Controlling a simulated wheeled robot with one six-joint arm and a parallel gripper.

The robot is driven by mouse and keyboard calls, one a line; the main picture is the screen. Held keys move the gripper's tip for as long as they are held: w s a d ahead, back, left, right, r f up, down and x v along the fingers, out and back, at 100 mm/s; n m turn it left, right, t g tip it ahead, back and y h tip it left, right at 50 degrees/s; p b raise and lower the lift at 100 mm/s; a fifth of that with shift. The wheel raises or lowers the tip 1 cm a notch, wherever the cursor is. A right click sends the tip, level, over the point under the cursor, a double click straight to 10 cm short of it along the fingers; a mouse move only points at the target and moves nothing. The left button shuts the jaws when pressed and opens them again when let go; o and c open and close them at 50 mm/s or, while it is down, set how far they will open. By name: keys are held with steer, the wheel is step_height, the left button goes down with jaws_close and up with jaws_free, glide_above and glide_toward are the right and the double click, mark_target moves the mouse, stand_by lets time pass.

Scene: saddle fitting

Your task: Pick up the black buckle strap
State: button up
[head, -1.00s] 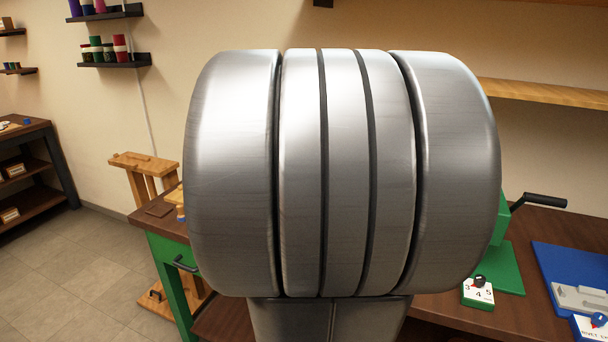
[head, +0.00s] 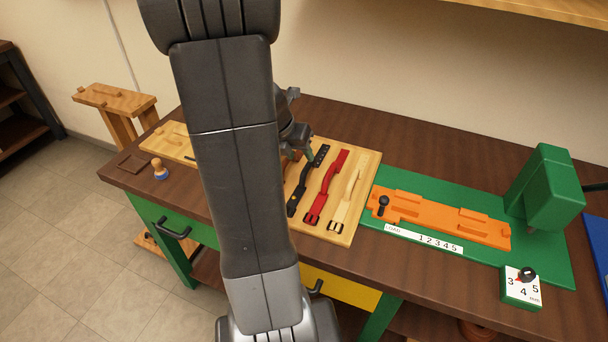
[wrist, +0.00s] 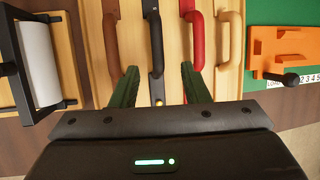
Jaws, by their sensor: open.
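The black buckle strap (head: 306,182) lies on a light wooden board (head: 368,170) on the bench, left of a red strap (head: 328,186) and a cream strap (head: 346,200). In the wrist view the black strap (wrist: 155,52) runs lengthwise between the two green fingers of my gripper (wrist: 158,76), its buckle end toward me. A brown strap (wrist: 112,40) lies to its left. The fingers are spread, with a gap on each side of the black strap. Whether they are above it or down beside it, I cannot tell. In the head view my arm partly hides the gripper.
An orange fixture (head: 440,218) on a green base stands right of the board, with a green press (head: 548,188) and a numbered dial block (head: 521,286). In the wrist view a framed white roller (wrist: 40,62) stands at left. Bare bench lies in front.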

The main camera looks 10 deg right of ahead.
mark_target(307, 165)
steer(key=x, duration=0.3)
steer(key=b+x, duration=0.1)
steer(key=x, duration=0.4)
steer(key=shift+w+d+f, duration=0.2)
steer(key=shift+w+f, duration=0.05)
steer(key=shift+w, duration=0.15)
jaws_close()
